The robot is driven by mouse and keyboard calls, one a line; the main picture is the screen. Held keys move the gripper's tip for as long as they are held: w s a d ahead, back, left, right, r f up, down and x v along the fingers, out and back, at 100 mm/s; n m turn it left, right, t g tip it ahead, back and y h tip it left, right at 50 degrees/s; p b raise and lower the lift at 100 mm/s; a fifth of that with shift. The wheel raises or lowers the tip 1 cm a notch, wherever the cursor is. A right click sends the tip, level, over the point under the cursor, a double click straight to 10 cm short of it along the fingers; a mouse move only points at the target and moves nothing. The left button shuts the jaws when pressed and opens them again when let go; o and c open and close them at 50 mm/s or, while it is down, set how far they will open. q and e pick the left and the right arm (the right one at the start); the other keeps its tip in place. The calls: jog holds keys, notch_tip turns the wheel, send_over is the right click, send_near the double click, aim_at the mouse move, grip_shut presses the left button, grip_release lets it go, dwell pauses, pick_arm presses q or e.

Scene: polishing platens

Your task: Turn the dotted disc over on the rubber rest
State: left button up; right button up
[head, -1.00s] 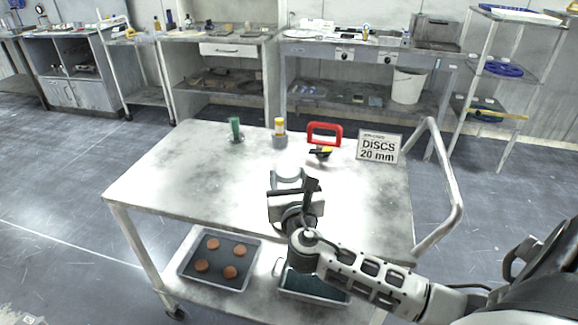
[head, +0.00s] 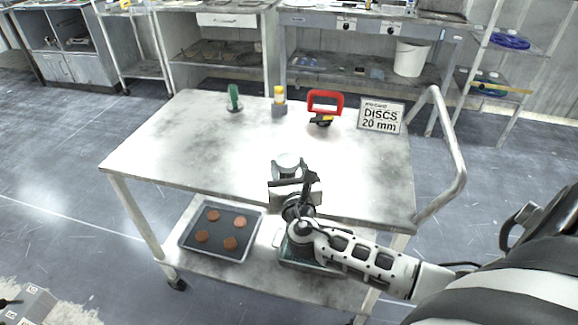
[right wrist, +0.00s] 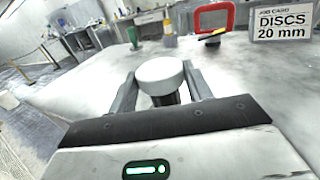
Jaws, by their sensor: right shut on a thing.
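A plain whitish disc (right wrist: 160,70) shows between the fingertips of my right gripper (right wrist: 160,82) in the right wrist view. It also shows in the head view (head: 288,159), over the near half of the table. My right gripper (head: 289,172) is shut on this disc, with one finger at each side. A short dark round piece (right wrist: 167,99) shows just under the disc; I cannot tell whether it is the rubber rest or whether the disc touches it. No dots show on the visible face. My left gripper is not in view.
On the metal table (head: 170,150) stand a green item (head: 234,97), a yellow-topped bottle (head: 279,95), a red-framed tool (head: 325,102) and a job card (head: 381,116). A tray (head: 215,247) with several brown discs is on the lower shelf. The table's left side is clear.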

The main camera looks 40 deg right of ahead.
dwell(0.3)
jog(key=o, duration=1)
jog(key=shift+s+a+f, duration=0.1)
jog(key=b+v, duration=0.1)
jog(key=v, duration=1.4)
jog(key=shift+s+a+b, duration=0.25)
jog(key=shift+s+b, duration=0.05)
jog(key=shift+b, duration=0.05)
jog(key=s+a+f+m+g+y, duration=0.3)
jog(key=a+f+m+y, duration=0.2)
jog(key=m, duration=0.9)
jog(key=s+a+f+m+g+y, duration=0.3)
jog(key=a+f+m+y, duration=0.2)
jog(key=f+m, duration=0.4)
jog(key=m, duration=0.5)
jog(key=shift+a+f+y, duration=0.3)
jog(key=shift+f, duration=0.05)
